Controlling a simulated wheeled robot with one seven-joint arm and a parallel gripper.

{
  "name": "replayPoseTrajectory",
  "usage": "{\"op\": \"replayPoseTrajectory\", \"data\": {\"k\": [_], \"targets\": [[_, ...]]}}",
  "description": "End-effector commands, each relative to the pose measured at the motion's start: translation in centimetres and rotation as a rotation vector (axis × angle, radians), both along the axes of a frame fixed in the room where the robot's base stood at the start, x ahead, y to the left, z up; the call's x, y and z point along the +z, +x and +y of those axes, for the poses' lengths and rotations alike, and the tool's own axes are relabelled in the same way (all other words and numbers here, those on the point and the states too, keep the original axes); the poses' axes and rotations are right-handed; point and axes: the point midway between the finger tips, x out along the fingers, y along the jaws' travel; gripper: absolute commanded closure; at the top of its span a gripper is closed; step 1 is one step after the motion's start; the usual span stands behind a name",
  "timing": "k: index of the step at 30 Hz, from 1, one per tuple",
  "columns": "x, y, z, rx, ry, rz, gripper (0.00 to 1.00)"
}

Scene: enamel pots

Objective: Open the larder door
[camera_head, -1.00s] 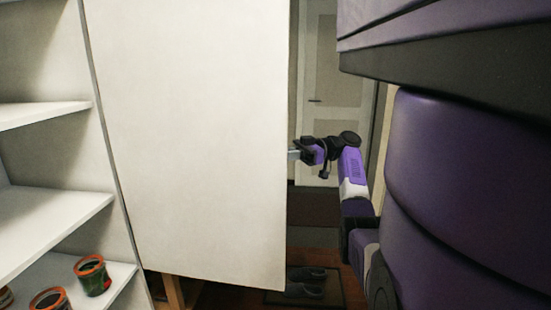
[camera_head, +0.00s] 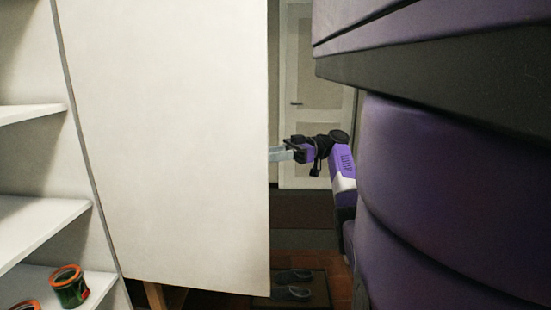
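The larder door (camera_head: 165,140) is the large plain white panel in the middle of the head view. It stands swung out from the white shelves, with its hinge side at the left and its free edge at the right. My gripper (camera_head: 279,154) is at that free edge, around mid-height. Any handle on the door's far side is hidden.
White larder shelves (camera_head: 40,232) are at the left, with a green and orange pot (camera_head: 69,287) on the lowest visible one. Dark shoes (camera_head: 292,293) lie on a mat behind the door. A pale room door (camera_head: 313,95) stands farther back. My purple body fills the right.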

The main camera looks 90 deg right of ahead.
Motion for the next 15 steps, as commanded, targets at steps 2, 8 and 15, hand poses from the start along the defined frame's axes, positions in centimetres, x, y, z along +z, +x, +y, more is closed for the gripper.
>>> {"op": "replayPoseTrajectory", "data": {"k": [2,8,15], "targets": [[-0.3,-1.2,-0.6,-0.002,0.000,0.003,0.67],[-0.2,-2.9,-1.4,0.003,0.000,0.002,0.67],[-0.1,-4.0,-1.9,0.000,0.001,0.000,0.67]]}}
